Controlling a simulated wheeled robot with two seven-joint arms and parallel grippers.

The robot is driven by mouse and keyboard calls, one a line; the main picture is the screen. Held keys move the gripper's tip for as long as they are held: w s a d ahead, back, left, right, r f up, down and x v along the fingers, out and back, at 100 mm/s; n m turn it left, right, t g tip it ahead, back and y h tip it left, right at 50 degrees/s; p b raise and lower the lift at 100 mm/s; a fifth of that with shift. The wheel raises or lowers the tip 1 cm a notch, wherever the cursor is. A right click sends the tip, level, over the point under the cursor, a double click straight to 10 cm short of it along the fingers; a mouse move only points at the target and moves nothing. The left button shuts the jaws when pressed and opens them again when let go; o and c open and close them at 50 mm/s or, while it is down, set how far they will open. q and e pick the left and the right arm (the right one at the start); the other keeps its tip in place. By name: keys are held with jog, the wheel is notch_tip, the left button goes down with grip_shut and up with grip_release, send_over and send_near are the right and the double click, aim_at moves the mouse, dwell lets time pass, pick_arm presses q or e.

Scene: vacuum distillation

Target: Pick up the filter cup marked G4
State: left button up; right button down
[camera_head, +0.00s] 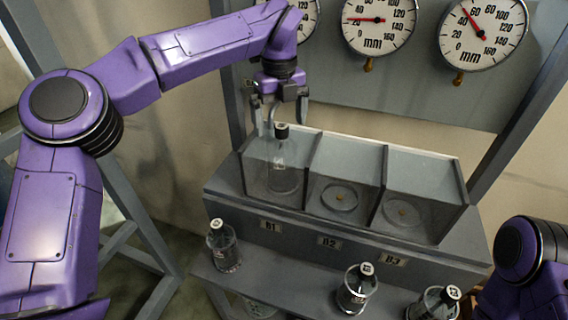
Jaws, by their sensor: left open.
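A clear glass vessel (283,175) with a black cap stands upright in the leftmost bay, above the label plate B1. My left gripper (278,117) is directly above it, pointing down, with its fingers spread to either side of the space over the cap. Three similar vessels with marked caps stand on the lower shelf: one at the left (223,248), one in the middle (356,290) and one at the right (436,304). The cap marks are too small to read surely, so I cannot tell which is G4. My right gripper is out of view.
The grey rack (300,226) has three clear-walled bays; the B2 and B3 bays hold only round seats. A panel (420,85) with several dial gauges stands behind. My right arm shows at the lower right, near the right shelf vessel.

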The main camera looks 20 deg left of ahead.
aim_at(282, 145)
pick_arm(q)
jog(key=f, duration=0.2)
jog(key=f+p, duration=0.1)
jog(key=f, duration=0.3)
jog(key=shift+w+f+p, duration=0.3)
jog(key=shift+w, duration=0.05)
grip_shut()
